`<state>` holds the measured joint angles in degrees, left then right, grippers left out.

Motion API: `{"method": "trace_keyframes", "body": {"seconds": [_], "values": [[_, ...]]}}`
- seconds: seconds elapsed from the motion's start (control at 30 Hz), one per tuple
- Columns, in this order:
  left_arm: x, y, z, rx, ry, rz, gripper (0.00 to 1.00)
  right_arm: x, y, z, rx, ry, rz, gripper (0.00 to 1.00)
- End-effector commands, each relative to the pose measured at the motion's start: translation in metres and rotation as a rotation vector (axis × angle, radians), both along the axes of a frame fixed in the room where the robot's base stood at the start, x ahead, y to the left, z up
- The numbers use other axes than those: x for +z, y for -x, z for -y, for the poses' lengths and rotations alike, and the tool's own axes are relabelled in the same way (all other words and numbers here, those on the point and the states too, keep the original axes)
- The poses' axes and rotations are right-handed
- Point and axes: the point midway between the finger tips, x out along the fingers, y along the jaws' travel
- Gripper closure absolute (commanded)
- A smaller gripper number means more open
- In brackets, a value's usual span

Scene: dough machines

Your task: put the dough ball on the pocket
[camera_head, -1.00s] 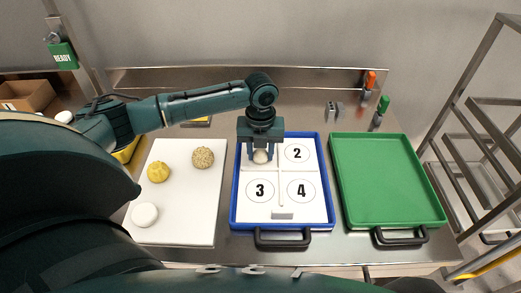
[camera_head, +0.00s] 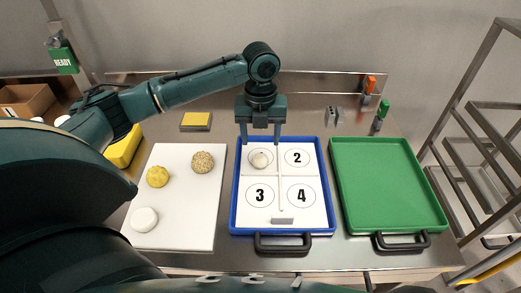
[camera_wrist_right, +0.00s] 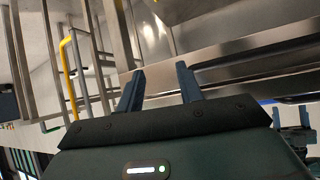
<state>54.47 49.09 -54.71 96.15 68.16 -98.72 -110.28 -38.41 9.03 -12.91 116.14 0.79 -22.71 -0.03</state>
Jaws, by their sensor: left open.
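A pale dough ball (camera_head: 260,159) lies in the upper-left pocket of the blue tray (camera_head: 234,195), covering most of that pocket's printing. The pockets marked 2 (camera_head: 297,158), 3 (camera_head: 260,195) and 4 (camera_head: 301,195) are empty. My left gripper (camera_head: 260,141) is open and empty, just above and behind the ball, apart from it. My right gripper (camera_wrist_right: 160,85) shows only in the right wrist view, with its two fingers spread and nothing between them, away from the tray.
A white board (camera_head: 185,215) at left holds a yellow ball (camera_head: 157,177), a speckled ball (camera_head: 202,162) and a white ball (camera_head: 144,219). An empty green tray (camera_head: 385,185) stands at right. A metal rack (camera_head: 485,150) stands beyond the table's right edge.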

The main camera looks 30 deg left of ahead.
Motion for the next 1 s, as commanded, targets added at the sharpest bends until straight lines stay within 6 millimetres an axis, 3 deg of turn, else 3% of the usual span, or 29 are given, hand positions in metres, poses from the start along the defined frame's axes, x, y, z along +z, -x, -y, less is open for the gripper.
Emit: {"method": "trace_keyframes", "body": {"seconds": [0.1, 0.3, 1.0], "values": [[0.023, -0.001, 0.0, 0.0, 0.0, 0.004, 0.42, 0.001, -0.001, -0.001, 0.002, -0.003, 0.005, 0.64], [0.045, 0.0, 0.0, 0.001, 0.001, 0.001, 0.42, 0.002, -0.001, -0.003, 0.005, -0.006, 0.008, 0.64], [0.048, 0.0, 0.0, 0.0, 0.001, -0.001, 0.42, 0.004, -0.006, -0.004, 0.001, -0.01, 0.017, 0.64]]}}
